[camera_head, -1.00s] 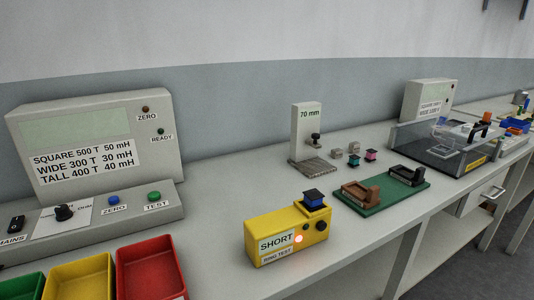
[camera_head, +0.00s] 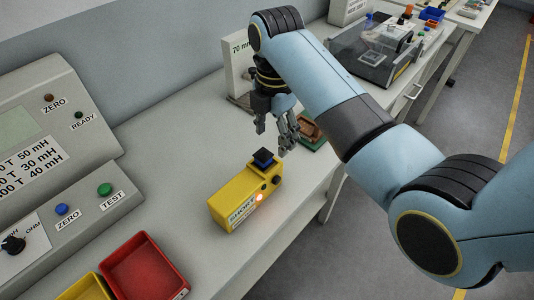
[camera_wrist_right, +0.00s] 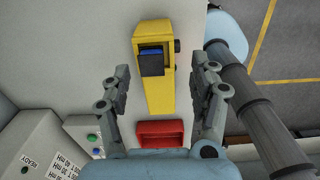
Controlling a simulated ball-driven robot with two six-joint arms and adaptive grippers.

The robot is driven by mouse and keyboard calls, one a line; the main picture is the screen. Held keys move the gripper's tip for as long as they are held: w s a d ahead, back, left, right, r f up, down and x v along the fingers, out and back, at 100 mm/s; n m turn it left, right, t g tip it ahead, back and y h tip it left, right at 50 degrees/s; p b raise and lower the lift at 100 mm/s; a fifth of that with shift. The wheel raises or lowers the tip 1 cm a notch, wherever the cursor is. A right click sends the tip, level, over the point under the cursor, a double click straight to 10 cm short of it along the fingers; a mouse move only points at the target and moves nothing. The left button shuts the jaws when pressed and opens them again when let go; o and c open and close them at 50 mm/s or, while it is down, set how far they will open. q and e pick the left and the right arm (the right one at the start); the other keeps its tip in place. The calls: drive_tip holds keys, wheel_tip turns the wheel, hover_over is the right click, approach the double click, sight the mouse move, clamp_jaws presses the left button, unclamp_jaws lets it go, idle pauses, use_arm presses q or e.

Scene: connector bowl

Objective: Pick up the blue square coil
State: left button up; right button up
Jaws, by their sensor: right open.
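The blue square coil (camera_head: 263,158), with a dark square top, sits on the yellow ring tester (camera_head: 230,208) marked SHORT. In the right wrist view the coil (camera_wrist_right: 151,63) is on the yellow tester (camera_wrist_right: 158,97), beyond and between my fingertips. My right gripper (camera_head: 276,138) is open and empty, above and just behind the coil in the head view, apart from it. It also shows in the right wrist view (camera_wrist_right: 164,78), fingers wide on both sides of the tester. My left gripper is not in view.
A meter console (camera_head: 105,195) stands at the left. A red bin (camera_head: 143,268) and a yellow bin (camera_head: 88,289) are in front of it. A 70 mm gauge (camera_head: 237,65) and a partly hidden green fixture (camera_head: 321,144) stand behind my right gripper. Bench around the tester is clear.

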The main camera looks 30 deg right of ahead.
sight(273, 163)
drive_tip(key=shift+f, duration=0.8)
wheel_tip(273, 163, down, 5)
drive_tip(key=shift+r+p, duration=0.1)
drive_tip(key=shift+p, duration=0.55)
clamp_jaws()
drive_tip(key=shift+r, duration=0.1)
drive_tip(key=r, duration=0.2)
drive_tip(key=r+b, duration=0.1)
drive_tip(key=r, duration=0.1)
drive_tip(key=shift+s+d, duration=0.25)
drive_tip(key=shift+d, duration=0.1)
drive_tip(key=s+d+r+b, duration=0.1)
drive_tip(key=s+d+r, duration=0.5)
drive_tip(key=s+d, duration=0.1)
drive_tip(key=shift+s+d+r, duration=0.2)
drive_tip(key=shift+s+r, duration=0.2)
drive_tip(key=shift+s, duration=0.1)
